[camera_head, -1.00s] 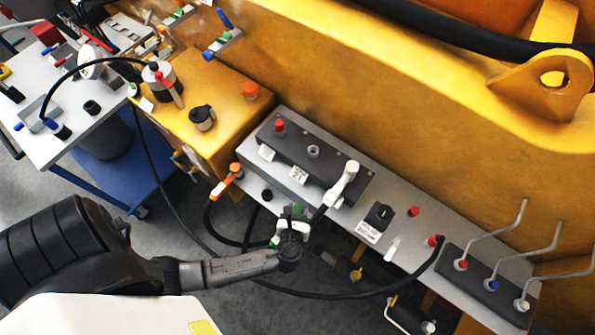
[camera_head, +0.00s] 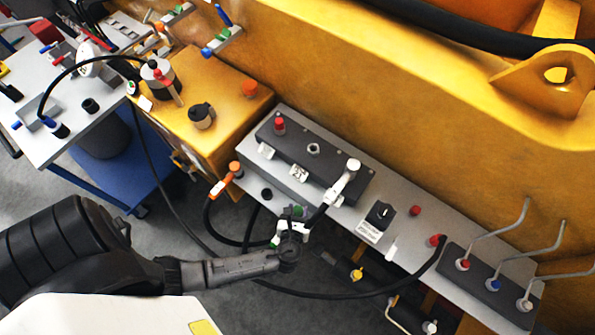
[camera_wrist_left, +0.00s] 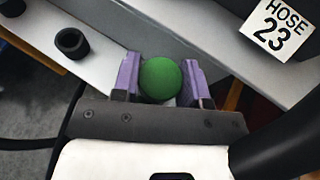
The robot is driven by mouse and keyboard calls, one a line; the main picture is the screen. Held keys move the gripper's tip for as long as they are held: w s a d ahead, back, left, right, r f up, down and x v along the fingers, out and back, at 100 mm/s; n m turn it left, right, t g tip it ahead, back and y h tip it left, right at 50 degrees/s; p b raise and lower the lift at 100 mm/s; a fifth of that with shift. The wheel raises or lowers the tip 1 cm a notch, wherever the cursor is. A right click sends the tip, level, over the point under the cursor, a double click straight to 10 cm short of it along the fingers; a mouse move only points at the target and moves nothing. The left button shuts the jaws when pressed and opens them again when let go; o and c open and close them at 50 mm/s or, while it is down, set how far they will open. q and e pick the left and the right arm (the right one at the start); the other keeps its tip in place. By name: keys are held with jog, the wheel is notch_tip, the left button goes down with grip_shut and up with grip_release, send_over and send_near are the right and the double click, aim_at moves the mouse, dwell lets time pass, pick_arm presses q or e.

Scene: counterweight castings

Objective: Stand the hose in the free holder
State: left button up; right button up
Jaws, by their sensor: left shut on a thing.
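My left gripper (camera_head: 291,236) is shut on the green-ended hose, low in front of the grey bench. In the left wrist view the purple fingers (camera_wrist_left: 161,82) sit on both sides of its round green end (camera_wrist_left: 160,78). In the head view the green end (camera_head: 299,211) shows beside a white fitting, partly hidden by the gripper. An empty black ring holder (camera_head: 267,194) is on the bench ledge, up and left of the gripper. It also shows in the left wrist view (camera_wrist_left: 72,43), left of the fingers. My right gripper is not in view.
An orange-ended hose (camera_head: 227,182) stands left of the empty holder. A white elbow fitting (camera_head: 345,181) with a black hose is close on the right. The "HOSE 23" label (camera_wrist_left: 277,28) is on the block behind. Loose black hoses (camera_head: 340,294) hang below the bench.

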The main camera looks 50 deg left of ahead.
pick_arm(q)
jog(key=shift+f+b, duration=0.4)
jog(key=shift+f, duration=0.3)
jog(key=o, duration=1)
jog(key=shift+o, duration=1.1)
jog(key=v, duration=1.3)
jog(key=shift+s+d, duration=0.25)
jog(key=shift+s, duration=0.05)
jog(key=shift+r, duration=0.15)
